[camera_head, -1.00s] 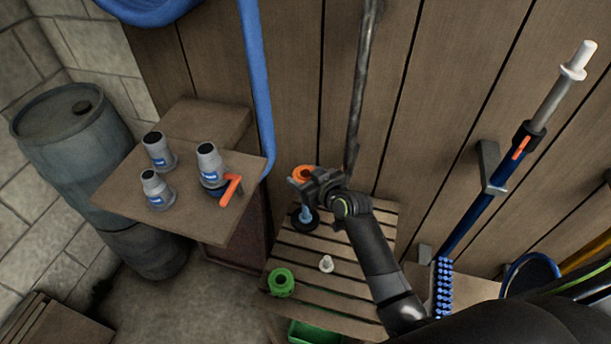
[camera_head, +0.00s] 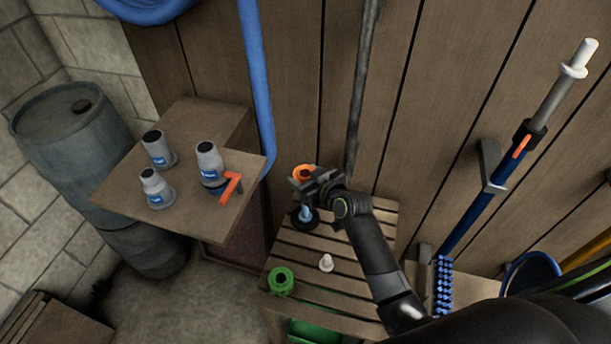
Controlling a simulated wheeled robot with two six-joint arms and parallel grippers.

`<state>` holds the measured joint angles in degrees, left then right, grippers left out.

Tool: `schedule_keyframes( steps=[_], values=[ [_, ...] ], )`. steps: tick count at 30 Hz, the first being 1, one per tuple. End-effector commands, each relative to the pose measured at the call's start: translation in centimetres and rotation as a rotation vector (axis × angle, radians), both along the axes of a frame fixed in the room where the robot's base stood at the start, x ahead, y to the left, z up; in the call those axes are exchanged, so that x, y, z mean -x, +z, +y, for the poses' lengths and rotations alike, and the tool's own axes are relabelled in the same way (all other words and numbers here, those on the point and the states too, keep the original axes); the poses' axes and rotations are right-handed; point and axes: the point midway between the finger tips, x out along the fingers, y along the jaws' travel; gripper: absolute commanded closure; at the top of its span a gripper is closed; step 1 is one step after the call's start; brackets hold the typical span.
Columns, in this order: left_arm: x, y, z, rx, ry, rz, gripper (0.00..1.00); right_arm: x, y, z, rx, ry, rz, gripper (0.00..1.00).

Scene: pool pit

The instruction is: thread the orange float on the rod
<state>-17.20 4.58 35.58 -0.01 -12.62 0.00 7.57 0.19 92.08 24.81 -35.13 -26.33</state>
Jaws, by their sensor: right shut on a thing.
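The orange float (camera_head: 303,172) is a small ring held in my right gripper (camera_head: 307,184), which is shut on it. The float is over the back left part of the slatted wooden table (camera_head: 339,281). The blue rod (camera_head: 305,213) stands upright on a dark round base (camera_head: 303,222), just below the float in the picture. The rod's upper part is hidden by the gripper, so I cannot tell whether the float is around its tip or above it. My left gripper is not in view.
A green ring float (camera_head: 281,281) and a small white piece (camera_head: 326,263) sit on the slatted table. A wooden shelf (camera_head: 184,207) at left holds grey bottles (camera_head: 208,161) and an orange angled handle (camera_head: 231,187). A blue hose (camera_head: 257,90) hangs behind, and a blue pole (camera_head: 483,205) leans at right.

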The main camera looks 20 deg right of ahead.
Motion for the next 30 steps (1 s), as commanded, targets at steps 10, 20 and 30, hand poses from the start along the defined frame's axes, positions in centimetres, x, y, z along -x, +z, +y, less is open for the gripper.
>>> schedule_keyframes(
  steps=[10,20,30],
  values=[
    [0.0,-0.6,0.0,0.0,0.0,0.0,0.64,0.0,-0.8,0.0,0.0,0.0,0.0,0.66],
    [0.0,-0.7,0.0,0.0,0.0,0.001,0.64,0.0,-0.9,0.0,0.0,0.0,0.0,0.66],
    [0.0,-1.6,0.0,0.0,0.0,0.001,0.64,0.0,-2.0,0.0,0.0,0.0,0.0,0.66]
  ],
)
